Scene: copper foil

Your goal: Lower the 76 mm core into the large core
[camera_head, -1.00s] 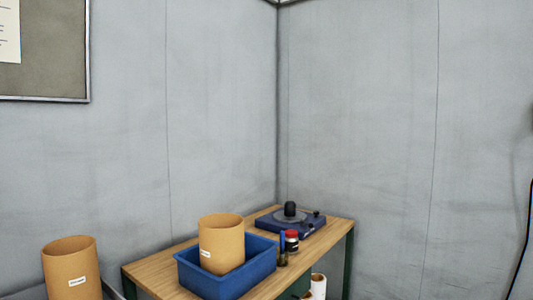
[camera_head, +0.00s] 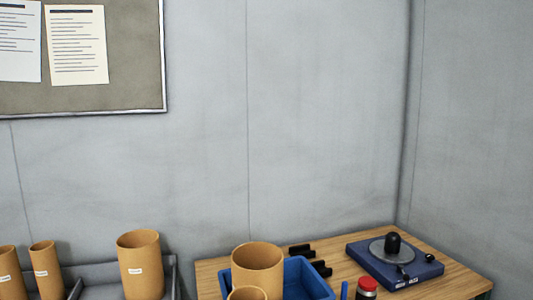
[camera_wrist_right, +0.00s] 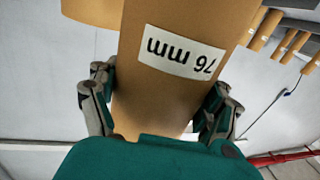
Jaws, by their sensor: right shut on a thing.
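In the right wrist view the 76 mm core (camera_wrist_right: 165,85) is a brown cardboard tube with a white label, upside down in the picture. My right gripper (camera_wrist_right: 160,97) is shut on it, one finger on each side. In the head view a wide, open-topped core (camera_head: 257,262) shows at the blue bin; its label is not visible, and I take it for the large core. A narrower tube rim (camera_head: 247,294) shows in front of it, cut off by the bottom edge; I cannot tell whether it is the held core. My left gripper is not in view.
The blue bin (camera_head: 308,284) stands on a wooden table (camera_head: 455,279). Dark objects (camera_head: 301,249) lie behind it. A blue device with a round plate (camera_head: 393,262) and a red-capped jar (camera_head: 367,287) are right. Labelled cores (camera_head: 139,265) stand on a grey rack at left.

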